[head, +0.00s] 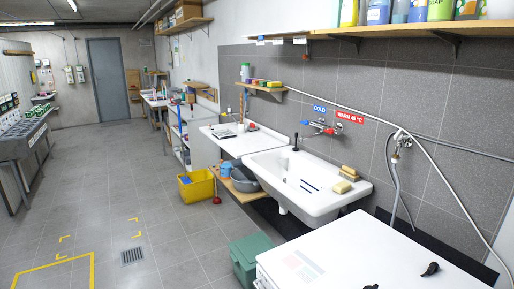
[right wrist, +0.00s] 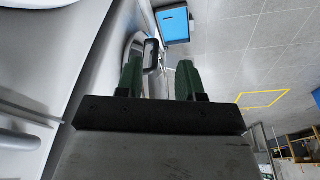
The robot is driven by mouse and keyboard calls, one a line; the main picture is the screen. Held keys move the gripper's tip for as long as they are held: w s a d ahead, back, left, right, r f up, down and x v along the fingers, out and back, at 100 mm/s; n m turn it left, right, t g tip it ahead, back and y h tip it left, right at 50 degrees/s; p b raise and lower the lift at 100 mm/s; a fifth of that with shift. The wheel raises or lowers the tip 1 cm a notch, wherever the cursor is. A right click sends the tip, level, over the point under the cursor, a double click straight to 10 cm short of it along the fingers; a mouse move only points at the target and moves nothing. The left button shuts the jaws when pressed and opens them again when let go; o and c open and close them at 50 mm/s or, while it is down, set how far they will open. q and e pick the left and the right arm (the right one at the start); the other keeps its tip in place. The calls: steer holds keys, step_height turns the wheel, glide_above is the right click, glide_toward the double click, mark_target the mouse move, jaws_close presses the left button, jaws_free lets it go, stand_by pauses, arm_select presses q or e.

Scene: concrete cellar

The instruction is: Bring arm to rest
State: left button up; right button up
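My right gripper (right wrist: 158,78) shows in the right wrist view, with two green fingers standing apart and nothing held between them. Beyond the left finger is a grey and dark rounded part (right wrist: 151,54), close to a white appliance (right wrist: 95,60) that fills the left of that view. I cannot tell whether the finger touches it. My left gripper is not in any view.
A white sink (head: 310,190) and a white-topped unit (head: 345,258) line the right wall. A green bin (head: 250,258) and a yellow tub (head: 197,187) stand on the floor. A blue box (right wrist: 173,24) shows in the wrist view. The tiled floor (head: 95,190) at left is clear.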

steer(key=s+d+f+g+b, duration=0.1)
steer(key=s+d+f, duration=0.2)
steer(key=s+f, duration=1.4)
step_height(320, 180, down, 3)
steer(key=shift+r+b, duration=0.2)
steer(key=shift+b, duration=0.1)
